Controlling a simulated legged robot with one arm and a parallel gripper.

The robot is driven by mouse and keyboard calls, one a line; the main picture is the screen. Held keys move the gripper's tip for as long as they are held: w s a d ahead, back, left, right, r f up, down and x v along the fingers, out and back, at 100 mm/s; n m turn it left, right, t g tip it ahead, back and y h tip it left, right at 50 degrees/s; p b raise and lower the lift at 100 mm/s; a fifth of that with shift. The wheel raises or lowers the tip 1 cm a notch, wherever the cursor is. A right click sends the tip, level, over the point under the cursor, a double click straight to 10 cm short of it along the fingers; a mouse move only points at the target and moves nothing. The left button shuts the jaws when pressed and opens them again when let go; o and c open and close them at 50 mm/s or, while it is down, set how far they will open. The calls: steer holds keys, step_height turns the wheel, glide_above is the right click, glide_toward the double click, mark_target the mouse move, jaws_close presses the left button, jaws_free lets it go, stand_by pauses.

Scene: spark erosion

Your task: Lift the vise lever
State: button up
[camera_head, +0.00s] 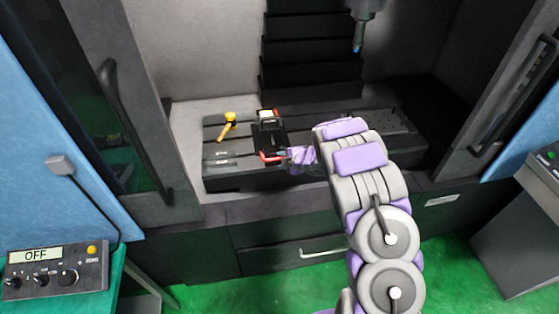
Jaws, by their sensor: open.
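A black vise (272,138) with red parts and a light top piece sits on the machine's dark worktable. A red bar (270,158) shows at its near end; I cannot tell for certain whether this is the vise lever. My gripper (286,154) is open beside the near right end of the vise, by the red bar. The fingertips are small and partly blurred, so I cannot tell whether they touch the bar. My arm hides the right part of the worktable.
A yellow-orange handle-like piece (227,127) stands on the worktable (220,172) left of the vise. A blue-tipped tool head (359,40) hangs above, at the back right. Open doors with black handles (122,105) flank the opening. A control panel (55,272) reads OFF.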

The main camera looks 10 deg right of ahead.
steer(key=v, duration=1)
steer(key=shift+r, duration=0.1)
